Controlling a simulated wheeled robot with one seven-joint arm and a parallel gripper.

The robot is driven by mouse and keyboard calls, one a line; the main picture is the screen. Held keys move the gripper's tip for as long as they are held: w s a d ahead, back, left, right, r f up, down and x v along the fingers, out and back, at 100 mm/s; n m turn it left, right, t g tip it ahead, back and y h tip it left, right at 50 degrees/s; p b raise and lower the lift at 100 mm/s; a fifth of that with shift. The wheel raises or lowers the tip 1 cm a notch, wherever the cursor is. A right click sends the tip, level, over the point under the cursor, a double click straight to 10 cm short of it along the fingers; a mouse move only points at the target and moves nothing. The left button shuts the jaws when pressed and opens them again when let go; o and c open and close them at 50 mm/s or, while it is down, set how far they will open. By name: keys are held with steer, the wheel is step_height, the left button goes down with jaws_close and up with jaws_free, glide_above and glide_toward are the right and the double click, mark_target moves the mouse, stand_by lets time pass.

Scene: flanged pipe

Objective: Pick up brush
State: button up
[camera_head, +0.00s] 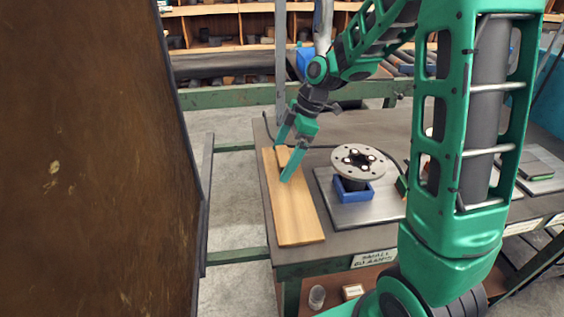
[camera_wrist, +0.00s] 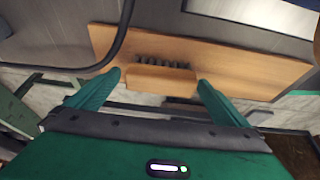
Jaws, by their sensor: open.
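The brush (camera_wrist: 161,80) has a wooden block body and a row of dark bristles, and lies on a long wooden board (camera_wrist: 235,70). In the wrist view it is between my two fingers, with a gap at each side. My gripper (camera_wrist: 159,78) is open and empty. In the head view my gripper (camera_head: 283,161) is over the far half of the wooden board (camera_head: 297,222), its fingers low near the surface. There the brush is mostly hidden by the fingers. I cannot tell the exact height of the fingertips above the board.
A round metal flange (camera_head: 358,161) stands on a blue holder (camera_head: 352,192) on a grey plate, right of the board. A black cable (camera_wrist: 115,50) runs over the tabletop. A large brown panel (camera_head: 90,160) fills the left. Shelves (camera_head: 215,30) stand behind. The board's near half is clear.

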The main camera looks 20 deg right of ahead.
mark_target(278, 155)
steer(key=c, duration=1.2)
steer(key=shift+r, duration=0.15)
steer(key=shift+r, duration=0.55)
step_height(278, 155, up, 3)
steer(key=shift+w+f, duration=0.1)
steer(key=shift+f, duration=0.05)
steer(key=s+a+r, duration=0.4)
steer(key=a+r, duration=0.3)
steer(key=a, duration=0.4)
